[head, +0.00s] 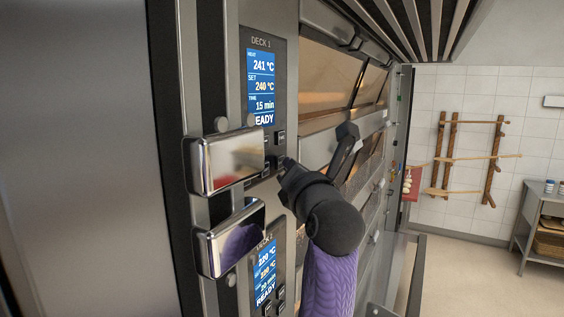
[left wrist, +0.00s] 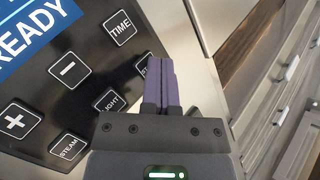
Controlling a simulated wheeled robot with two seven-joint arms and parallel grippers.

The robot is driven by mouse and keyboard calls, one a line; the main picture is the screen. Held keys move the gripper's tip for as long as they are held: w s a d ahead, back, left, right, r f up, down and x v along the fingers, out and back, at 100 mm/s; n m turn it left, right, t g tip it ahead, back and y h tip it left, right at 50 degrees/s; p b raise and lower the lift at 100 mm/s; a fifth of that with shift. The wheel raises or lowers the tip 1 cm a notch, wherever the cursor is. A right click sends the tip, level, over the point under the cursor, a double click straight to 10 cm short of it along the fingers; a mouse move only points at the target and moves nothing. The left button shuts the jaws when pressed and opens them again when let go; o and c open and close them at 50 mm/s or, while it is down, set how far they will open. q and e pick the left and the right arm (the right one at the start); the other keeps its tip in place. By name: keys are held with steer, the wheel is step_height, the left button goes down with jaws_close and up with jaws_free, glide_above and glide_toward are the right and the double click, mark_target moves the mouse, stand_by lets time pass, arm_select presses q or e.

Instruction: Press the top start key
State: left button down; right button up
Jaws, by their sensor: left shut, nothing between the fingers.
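The upper control panel (head: 264,90) of the oven is marked DECK 1 and has a blue display reading 241 °C and READY. Its keys sit below the display. In the left wrist view, a dark key (left wrist: 141,67) whose visible letters begin with "S" is partly hidden by my fingers; it looks like the start key. My left gripper (head: 284,162) is shut and empty, its tips at the lower keys of this panel. In the left wrist view, the purple fingers (left wrist: 158,62) lie over the right side of that key. I cannot tell whether they touch it.
Two shiny metal boxes (head: 228,160) stick out just left of the keys. A DECK 2 panel (head: 265,272) is below. Oven doors (head: 325,80) run along the right. A wooden rack (head: 470,160) and a side table (head: 540,215) stand far off; the floor between is clear.

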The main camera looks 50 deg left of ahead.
arm_select(q)
steer(key=shift+s+a, duration=0.1)
steer(key=shift+a, duration=0.05)
stand_by(0.5)
steer(key=shift+w+d, duration=0.25)
steer(key=shift+d, duration=0.45)
steer(key=d, duration=0.1)
steer(key=w+d, duration=0.1)
steer(key=d, duration=0.2)
steer(key=shift+w+d, duration=0.25)
steer(key=shift+d, duration=0.15)
stand_by(0.3)
